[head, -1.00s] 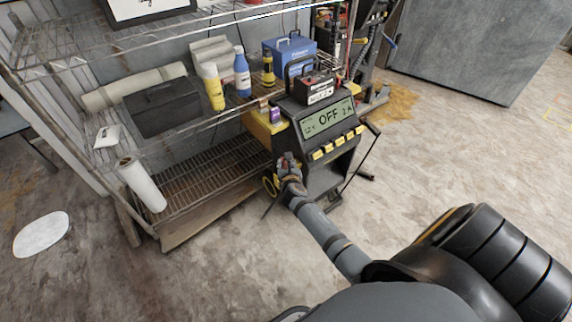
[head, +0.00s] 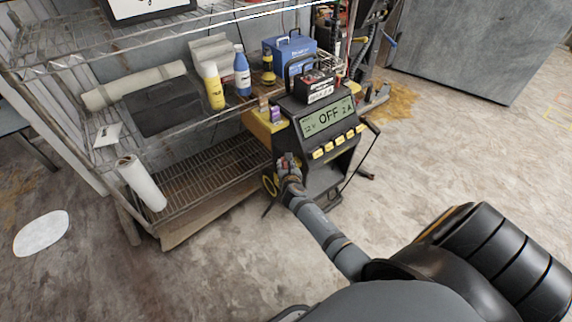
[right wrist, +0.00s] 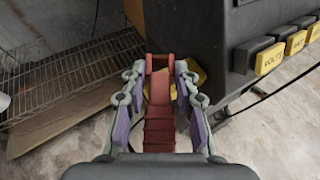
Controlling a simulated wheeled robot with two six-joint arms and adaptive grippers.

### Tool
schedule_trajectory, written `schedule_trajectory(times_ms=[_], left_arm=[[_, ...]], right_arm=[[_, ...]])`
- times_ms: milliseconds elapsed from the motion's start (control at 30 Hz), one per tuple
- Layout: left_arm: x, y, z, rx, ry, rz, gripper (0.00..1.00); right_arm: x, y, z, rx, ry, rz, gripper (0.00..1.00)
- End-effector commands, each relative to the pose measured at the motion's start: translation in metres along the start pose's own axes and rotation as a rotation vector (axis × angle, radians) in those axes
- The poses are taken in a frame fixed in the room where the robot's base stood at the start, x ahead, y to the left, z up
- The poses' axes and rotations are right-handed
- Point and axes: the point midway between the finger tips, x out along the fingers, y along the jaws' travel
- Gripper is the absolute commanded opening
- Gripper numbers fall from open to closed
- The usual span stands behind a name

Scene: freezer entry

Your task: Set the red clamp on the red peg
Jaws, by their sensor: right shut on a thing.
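My right gripper (head: 288,164) is at the left front side of the black charger (head: 342,158). In the right wrist view its fingers (right wrist: 160,85) are shut on the red clamp (right wrist: 160,112), which lies lengthwise between them and points away from the camera. The clamp's far end is close to the charger's dark side panel; I cannot tell whether they touch. I cannot make out a red peg in either view. My left gripper is not in view.
A wire shelf (head: 215,165) stands left of the charger, with a dark toolbox (head: 165,105), a yellow bottle (head: 214,88) and a blue bottle (head: 242,72). A battery (head: 318,90) sits on the charger. Yellow buttons (head: 338,143) line its front. Floor at right is clear.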

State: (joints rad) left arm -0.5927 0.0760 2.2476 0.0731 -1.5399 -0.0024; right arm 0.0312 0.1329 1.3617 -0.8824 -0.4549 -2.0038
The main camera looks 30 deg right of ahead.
Motion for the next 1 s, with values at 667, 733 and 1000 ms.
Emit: schedule_trajectory(times_ms=[667,733,1000], left_arm=[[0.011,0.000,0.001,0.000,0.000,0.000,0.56],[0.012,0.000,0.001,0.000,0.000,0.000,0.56],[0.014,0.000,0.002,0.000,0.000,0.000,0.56]], right_arm=[[0.006,0.000,-0.014,0.000,-0.002,0.001,0.00],[0.007,0.000,-0.015,0.000,-0.002,0.001,0.00],[0.008,0.000,-0.018,0.000,-0.001,0.001,0.42]])
